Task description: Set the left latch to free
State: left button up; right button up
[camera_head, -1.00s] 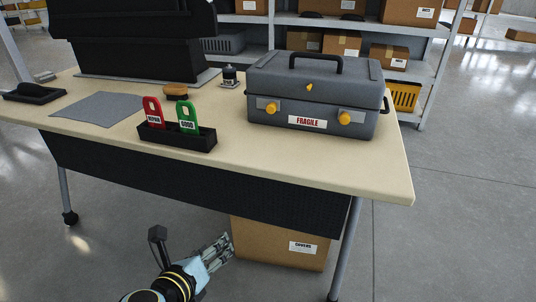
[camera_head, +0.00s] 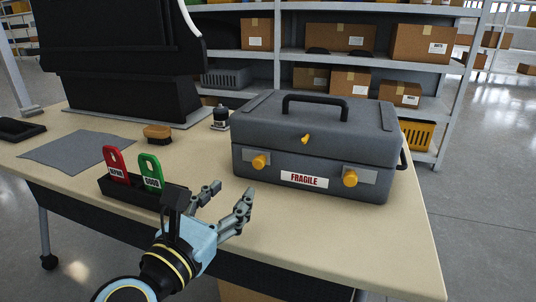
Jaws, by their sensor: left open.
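A grey case (camera_head: 315,137) with a black top handle stands shut on the table. Its left latch (camera_head: 260,161) is a yellow knob on a light grey plate, left of the red-lettered FRAGILE label. The right latch (camera_head: 350,177) is a similar yellow knob on its own plate. A small yellow piece (camera_head: 305,138) sits higher, at the middle of the front. My left gripper (camera_head: 228,200) is open and empty, in front of and below the left latch, apart from the case. My right gripper is not in view.
A black holder (camera_head: 128,190) with a red tag (camera_head: 115,162) and a green tag (camera_head: 151,171) stands just left of my gripper. A brush (camera_head: 158,134), a dark bottle (camera_head: 221,119) and a grey cloth (camera_head: 75,151) lie further back. The table's front right (camera_head: 400,240) is clear.

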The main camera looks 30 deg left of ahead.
aim_at(257, 164)
pick_arm(q)
jog(key=shift+w+a, duration=0.1)
jog(key=shift+w, duration=0.3)
jog(key=shift+w+r, duration=0.1)
jog(key=shift+w, duration=0.25)
jog(key=w+p, duration=0.1)
jog(key=w, duration=0.1)
jog(key=w+a+p, duration=0.1)
jog(key=w, duration=0.1)
jog(key=shift+w+r, duration=0.15)
jog(key=shift+r, duration=0.05)
jog(key=w, duration=0.1)
jog(key=w+p, duration=0.1)
jog(key=w, duration=0.1)
jog(key=w+a, duration=0.1)
jog(key=w, duration=0.1)
jog(key=shift+w+f, duration=0.25)
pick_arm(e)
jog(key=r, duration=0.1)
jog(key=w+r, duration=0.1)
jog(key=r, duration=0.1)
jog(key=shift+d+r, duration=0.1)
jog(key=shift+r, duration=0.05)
pick_arm(q)
jog(key=c, duration=0.8)
grip_shut()
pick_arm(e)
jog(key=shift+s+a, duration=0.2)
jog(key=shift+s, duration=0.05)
